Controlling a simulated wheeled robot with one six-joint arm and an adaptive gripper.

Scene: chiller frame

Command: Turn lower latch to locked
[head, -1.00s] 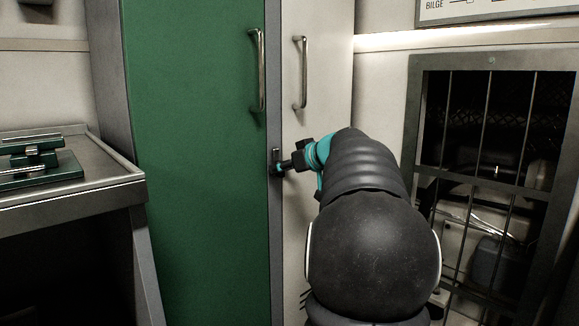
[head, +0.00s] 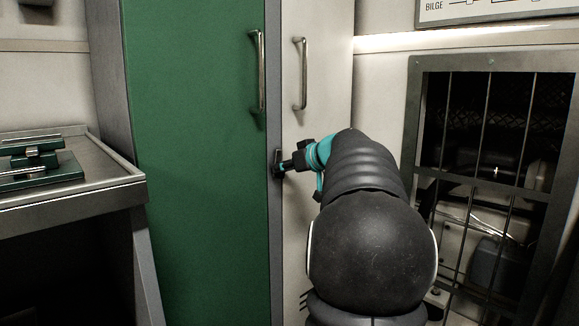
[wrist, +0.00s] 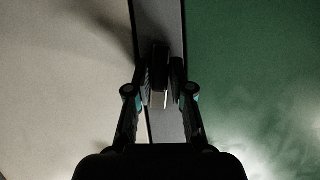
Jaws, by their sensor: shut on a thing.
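The lower latch (wrist: 160,88) is a small dark piece with a pale lower end, on the grey strip between the green and white cabinet fronts. In the wrist view it sits between the two fingers of my gripper (wrist: 162,77), which is shut on it. In the head view my gripper (head: 280,168) reaches the strip from the right, below the door handles. The fingers hide most of the latch there, and its exact angle cannot be told.
The green door (head: 200,150) has a vertical handle (head: 258,72), and the white panel has another (head: 300,73). A metal bench (head: 110,183) with a green fixture (head: 40,165) stands at left. A barred opening (head: 490,170) is at right.

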